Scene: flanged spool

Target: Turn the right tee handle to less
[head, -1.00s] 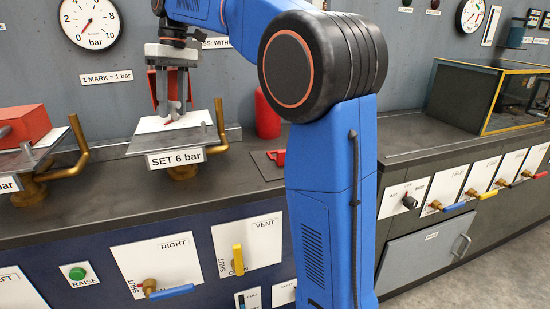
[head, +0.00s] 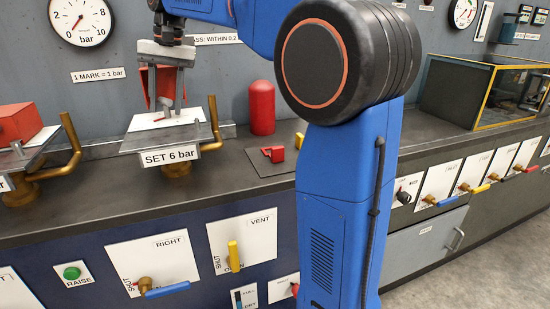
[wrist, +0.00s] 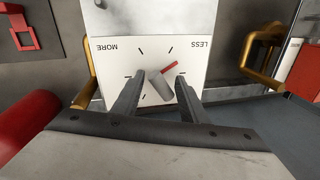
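The right tee handle (wrist: 160,88) is a grey bar with a red pointer on a white dial plate (wrist: 112,70), marked MORE at the left and LESS at the right in the wrist view. The pointer slants up and right, toward the LESS side. My gripper (wrist: 160,77) has one finger on each side of the handle, with gaps showing, so it is open around it. In the head view my gripper (head: 167,112) points down over the plate (head: 190,132) above the SET 6 bar label. The handle is mostly hidden there by the fingers.
Brass pipes (head: 215,125) rise beside the plate. A red cylinder (head: 262,108) and a small red part (head: 273,154) stand to its right. A red block (head: 18,124) sits on the left station. Below are the RIGHT valve (head: 165,289) and VENT valve (head: 234,255).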

